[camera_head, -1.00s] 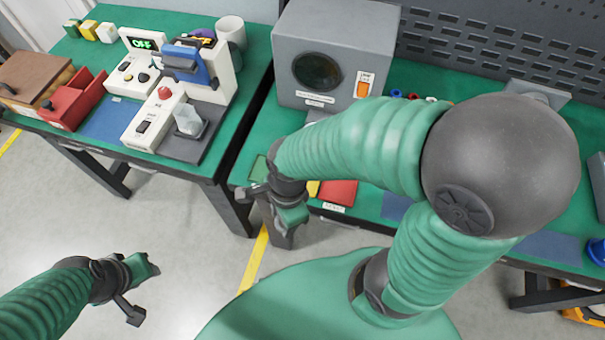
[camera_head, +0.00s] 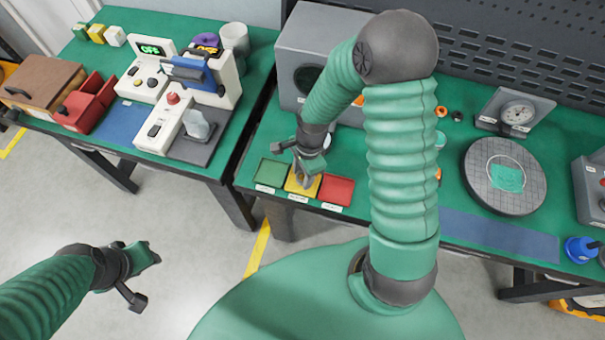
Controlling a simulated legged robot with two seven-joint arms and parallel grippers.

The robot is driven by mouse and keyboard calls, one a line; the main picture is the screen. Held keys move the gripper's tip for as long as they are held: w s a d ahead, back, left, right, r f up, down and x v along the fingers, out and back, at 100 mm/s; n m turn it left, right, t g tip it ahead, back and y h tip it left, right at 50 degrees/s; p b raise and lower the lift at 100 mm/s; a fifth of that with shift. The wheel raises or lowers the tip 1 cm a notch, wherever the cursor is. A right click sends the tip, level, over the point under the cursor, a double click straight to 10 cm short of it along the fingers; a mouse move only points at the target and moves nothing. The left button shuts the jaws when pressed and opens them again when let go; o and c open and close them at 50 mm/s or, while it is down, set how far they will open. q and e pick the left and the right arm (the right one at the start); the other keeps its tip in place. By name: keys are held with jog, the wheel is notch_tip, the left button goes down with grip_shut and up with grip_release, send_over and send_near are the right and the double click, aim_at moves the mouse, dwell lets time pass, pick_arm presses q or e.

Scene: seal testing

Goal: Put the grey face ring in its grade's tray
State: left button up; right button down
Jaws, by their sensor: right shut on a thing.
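My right gripper (camera_head: 305,174) is over the yellow tray (camera_head: 293,189), the middle of three small trays at the bench's front edge. It is shut on the grey face ring (camera_head: 303,182), which shows only as a small grey piece low between the fingers; whether it touches the tray floor I cannot tell. The green tray (camera_head: 271,172) is to the left and the red tray (camera_head: 338,191) to the right; both look empty. My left gripper (camera_head: 147,256) hangs over the floor, away from the benches; its jaw gap is not clear.
A grey box with a round window (camera_head: 290,55) stands behind the trays, partly hidden by my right arm. A round dark plate (camera_head: 505,193) and a dial gauge (camera_head: 517,113) are to the right. The left bench (camera_head: 240,125) holds a tester and a red bin (camera_head: 86,100).

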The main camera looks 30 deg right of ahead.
jog(key=shift+w+a+f, duration=0.1)
jog(key=shift+a+f, duration=0.05)
jog(key=shift+f, duration=0.25)
jog(key=c, duration=0.8)
grip_release()
jog(key=shift+f, duration=0.1)
notch_tip(320, 180, up, 12)
jog(key=d+p, duration=0.1)
jog(key=s+a+n+t, duration=0.1)
jog(key=n, duration=0.5)
jog(key=s+a+r+n+h, duration=0.1)
jog(key=s+a+n, duration=0.1)
jog(key=n, duration=0.4)
jog(key=s+a+n+t, duration=0.1)
jog(key=a+n, duration=0.1)
jog(key=n, duration=0.5)
jog(key=shift+s+a+r+t, duration=0.1)
jog(key=shift+s+r+t, duration=0.2)
jog(key=shift+r, duration=0.1)
jog(key=shift+w, duration=0.1)
